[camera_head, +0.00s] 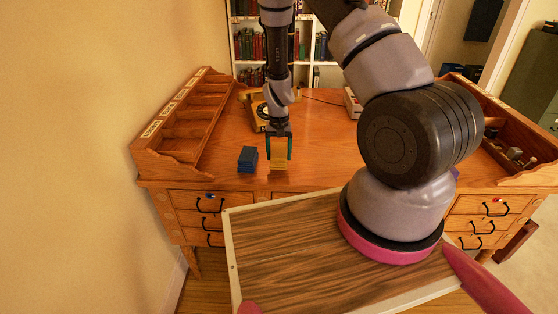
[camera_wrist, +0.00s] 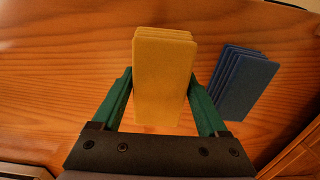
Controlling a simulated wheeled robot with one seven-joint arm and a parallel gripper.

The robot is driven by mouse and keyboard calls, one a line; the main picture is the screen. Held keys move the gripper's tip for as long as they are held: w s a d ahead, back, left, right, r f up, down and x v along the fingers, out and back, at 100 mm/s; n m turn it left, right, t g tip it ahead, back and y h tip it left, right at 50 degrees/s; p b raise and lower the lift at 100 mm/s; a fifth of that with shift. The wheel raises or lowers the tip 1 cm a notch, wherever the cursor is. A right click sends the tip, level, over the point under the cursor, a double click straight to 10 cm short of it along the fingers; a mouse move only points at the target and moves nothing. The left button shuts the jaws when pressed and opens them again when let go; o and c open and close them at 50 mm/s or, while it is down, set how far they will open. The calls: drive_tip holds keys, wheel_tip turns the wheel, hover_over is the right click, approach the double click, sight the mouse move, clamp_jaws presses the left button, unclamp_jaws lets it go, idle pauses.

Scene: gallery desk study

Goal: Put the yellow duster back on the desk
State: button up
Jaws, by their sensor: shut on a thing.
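The yellow duster (camera_head: 278,158) is between the green fingers of my gripper (camera_head: 278,148), over the desk (camera_head: 320,150). In the wrist view the yellow duster (camera_wrist: 163,75) stands between the two fingers of my gripper (camera_wrist: 163,103), which is shut on it. Its lower edge is at or very near the desk top; I cannot tell whether it touches. The desk's wood surface (camera_wrist: 60,80) fills the wrist view around it.
A blue duster (camera_head: 247,159) stands on the desk just left of the yellow one; in the wrist view it is at the right (camera_wrist: 243,82). A telephone (camera_head: 258,113) is behind my gripper. Wooden racks stand at the left (camera_head: 190,120) and right (camera_head: 510,140) ends.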

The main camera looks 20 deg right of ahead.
drive_tip(key=shift+f, duration=1.4)
drive_tip(key=shift+f, duration=0.1)
drive_tip(key=o, duration=1.5)
wheel_tip(320, 180, up, 12)
drive_tip(key=shift+r, duration=0.25)
wheel_tip(320, 180, up, 13)
drive_tip(key=t+y, duration=0.1)
wheel_tip(320, 180, up, 12)
drive_tip(key=t+y, duration=0.1)
drive_tip(key=t, duration=0.1)
hover_over(279, 149)
drive_tip(key=s, duration=0.5)
drive_tip(key=s+d+r+t, duration=0.1)
drive_tip(key=s+r, duration=0.4)
drive_tip(key=s, duration=0.1)
drive_tip(key=s+d+r+t, duration=0.1)
drive_tip(key=s+r, duration=0.4)
drive_tip(key=s, duration=0.1)
drive_tip(key=s+d+r+t, duration=0.1)
drive_tip(key=s+r+t, duration=0.1)
drive_tip(key=s+r, duration=0.2)
drive_tip(key=shift+s+d+r+m, duration=0.1)
drive_tip(key=shift+s+r+m, duration=0.1)
drive_tip(key=shift+s, duration=0.45)
drive_tip(key=shift+s+d+r+m, duration=0.1)
drive_tip(key=shift+s+r+m, duration=0.1)
drive_tip(key=shift+s, duration=0.45)
